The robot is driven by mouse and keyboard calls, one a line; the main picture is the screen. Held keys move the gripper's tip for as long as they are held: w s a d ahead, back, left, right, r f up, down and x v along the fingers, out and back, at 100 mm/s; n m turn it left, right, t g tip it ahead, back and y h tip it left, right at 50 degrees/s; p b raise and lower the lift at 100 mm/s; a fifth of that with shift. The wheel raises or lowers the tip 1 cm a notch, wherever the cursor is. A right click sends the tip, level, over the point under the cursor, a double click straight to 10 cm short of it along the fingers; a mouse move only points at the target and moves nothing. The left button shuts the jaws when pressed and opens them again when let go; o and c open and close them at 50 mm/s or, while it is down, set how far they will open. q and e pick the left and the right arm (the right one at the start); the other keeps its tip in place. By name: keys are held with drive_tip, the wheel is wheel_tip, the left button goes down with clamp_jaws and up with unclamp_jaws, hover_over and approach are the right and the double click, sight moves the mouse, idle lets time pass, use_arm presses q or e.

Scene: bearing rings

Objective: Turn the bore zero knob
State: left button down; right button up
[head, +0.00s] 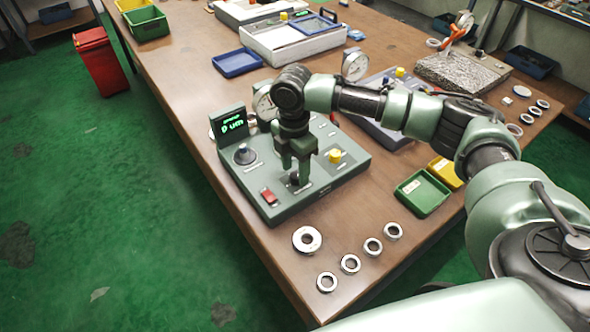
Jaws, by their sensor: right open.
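A green-grey gauge box (270,205) stands on the wooden table. It has a lit green display (233,124) and a black round knob (244,155) at its left. My right gripper (297,178) points down over the front middle of the panel, open, with its fingers around or just beside a small dark knob (294,180). The fingers partly hide this knob, and I cannot tell whether they touch it. The panel labels are too small to read, so I cannot tell which knob is the bore zero knob. My left gripper is out of view.
The box also carries a red switch (268,196) and a yellow knob (335,156). Several metal rings (307,239) lie in front of it. A green bin (422,193) and a yellow bin (446,172) stand right. Table left of the blue tray (237,62) is clear.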

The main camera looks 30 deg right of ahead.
drive_tip(key=shift+f, duration=0.65)
drive_tip(key=shift+c, duration=0.3)
clamp_jaws()
drive_tip(key=shift+r+p, duration=0.15)
drive_tip(key=shift+p, duration=0.35)
drive_tip(key=m+p, duration=0.7)
drive_tip(key=p, duration=0.4)
drive_tip(key=shift+r+m, duration=0.1)
drive_tip(key=shift+m, duration=0.2)
drive_tip(key=shift+w+f+m+p, duration=0.1)
drive_tip(key=shift+f+m+p, duration=0.1)
drive_tip(key=shift+m+p, duration=0.9)
